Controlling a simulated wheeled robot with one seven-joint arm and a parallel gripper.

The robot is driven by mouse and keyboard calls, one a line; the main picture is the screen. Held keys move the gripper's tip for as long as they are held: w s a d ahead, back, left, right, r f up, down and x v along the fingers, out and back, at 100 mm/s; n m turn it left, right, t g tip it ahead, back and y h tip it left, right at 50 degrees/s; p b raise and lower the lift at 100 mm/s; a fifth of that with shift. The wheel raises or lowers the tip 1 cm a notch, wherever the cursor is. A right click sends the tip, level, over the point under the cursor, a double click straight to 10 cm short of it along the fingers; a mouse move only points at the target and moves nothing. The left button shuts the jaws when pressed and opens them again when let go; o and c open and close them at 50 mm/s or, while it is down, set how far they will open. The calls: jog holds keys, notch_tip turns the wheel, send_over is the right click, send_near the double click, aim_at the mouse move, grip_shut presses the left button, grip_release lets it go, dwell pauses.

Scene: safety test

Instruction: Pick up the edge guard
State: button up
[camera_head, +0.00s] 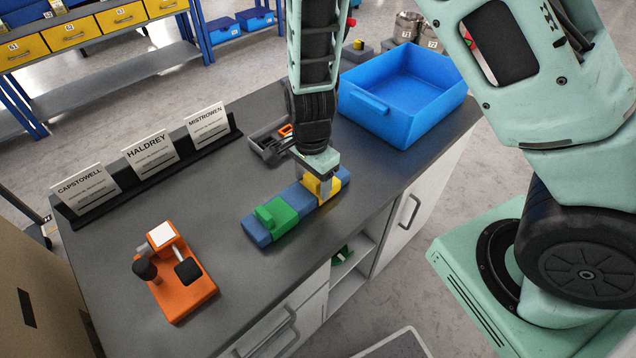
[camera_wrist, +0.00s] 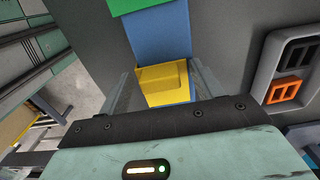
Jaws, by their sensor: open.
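A blue bar (camera_head: 298,198) lies on the grey worktop, with a green block (camera_head: 276,216) towards its left end and a yellow block (camera_head: 337,184) towards its right end. No label shows which piece is the edge guard. My gripper (camera_head: 323,190) points down at the yellow block. In the wrist view, the yellow block (camera_wrist: 162,80) sits between my two spread fingers, with the blue bar (camera_wrist: 160,35) running beyond it. Small gaps seem to show beside the block; contact is not clear. My gripper partly hides the block in the head view.
A grey divided tray (camera_head: 264,147) with an orange piece stands close behind my gripper. A blue bin (camera_head: 385,122) is at the back right. An orange fixture (camera_head: 184,290) stands front left. A sign rack (camera_head: 150,170) lines the left edge. Worktop between them is clear.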

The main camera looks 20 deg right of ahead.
jog(key=shift+c, duration=0.3)
jog(key=c, duration=0.6)
jog(key=shift+o, duration=0.2)
